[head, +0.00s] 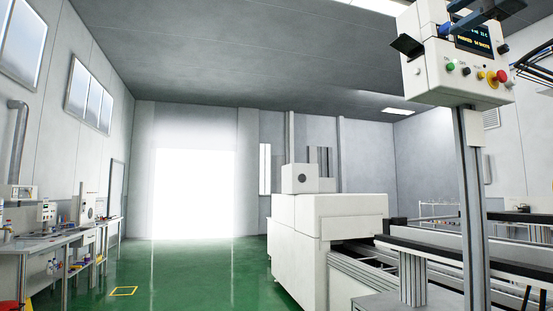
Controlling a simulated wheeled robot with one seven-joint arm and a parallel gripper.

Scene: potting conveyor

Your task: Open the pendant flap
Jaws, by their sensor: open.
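The pendant (440,83) is a white control box on a grey post at the upper right. Its face carries a dark screen with yellow text, a green button, dark knobs and a red knob on yellow. The dark flap (408,46) is at the box's upper left edge and stands out from it at a slant. My gripper (462,22) appears as dark blue parts at the top edge, in front of the upper pendant and partly over the screen. It is open, to the right of the flap and apart from it. Most of it is out of frame.
A workbench (45,243) with instruments lines the left wall. The green floor (190,275) between is clear.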

